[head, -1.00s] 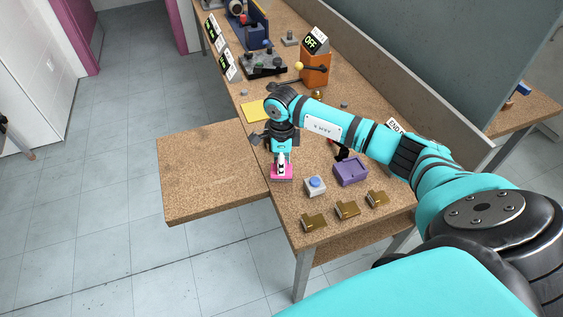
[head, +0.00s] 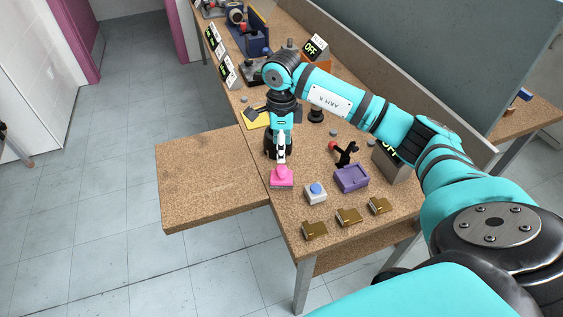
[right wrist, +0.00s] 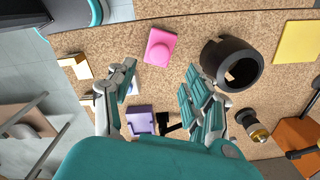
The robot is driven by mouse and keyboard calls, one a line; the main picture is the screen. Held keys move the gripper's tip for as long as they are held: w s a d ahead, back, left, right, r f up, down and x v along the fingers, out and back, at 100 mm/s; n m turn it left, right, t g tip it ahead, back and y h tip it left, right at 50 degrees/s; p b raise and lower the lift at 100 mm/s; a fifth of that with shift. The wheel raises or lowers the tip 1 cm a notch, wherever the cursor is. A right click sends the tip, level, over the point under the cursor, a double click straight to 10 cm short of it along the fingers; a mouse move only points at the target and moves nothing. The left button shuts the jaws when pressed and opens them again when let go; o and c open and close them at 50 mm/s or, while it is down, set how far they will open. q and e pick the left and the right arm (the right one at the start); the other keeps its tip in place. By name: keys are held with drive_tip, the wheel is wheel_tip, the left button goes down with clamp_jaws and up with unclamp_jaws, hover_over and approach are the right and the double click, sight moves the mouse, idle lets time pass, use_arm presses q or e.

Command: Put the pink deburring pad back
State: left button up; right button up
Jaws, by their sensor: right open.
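The pink deburring pad (head: 281,179), a flat block with a rounded knob on top, rests on the workbench near its left edge, where a side leaf joins. It also shows whole in the right wrist view (right wrist: 160,47). My right gripper (head: 281,158) is above and just behind the pad, pointing down. In the right wrist view its fingers (right wrist: 158,78) are spread wide with nothing between them, and the pad lies clear beyond the fingertips. My left gripper is not in view.
A white block with a blue button (head: 315,192), a purple tray (head: 352,179) and brass brackets (head: 348,216) stand right of the pad. A black hollow cylinder (right wrist: 232,64) stands close to my right gripper. A yellow sheet (right wrist: 298,42) lies farther back. The side leaf (head: 205,185) is bare.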

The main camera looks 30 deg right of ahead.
drive_tip(key=shift+r, duration=1.45)
drive_tip(key=shift+d, duration=0.1)
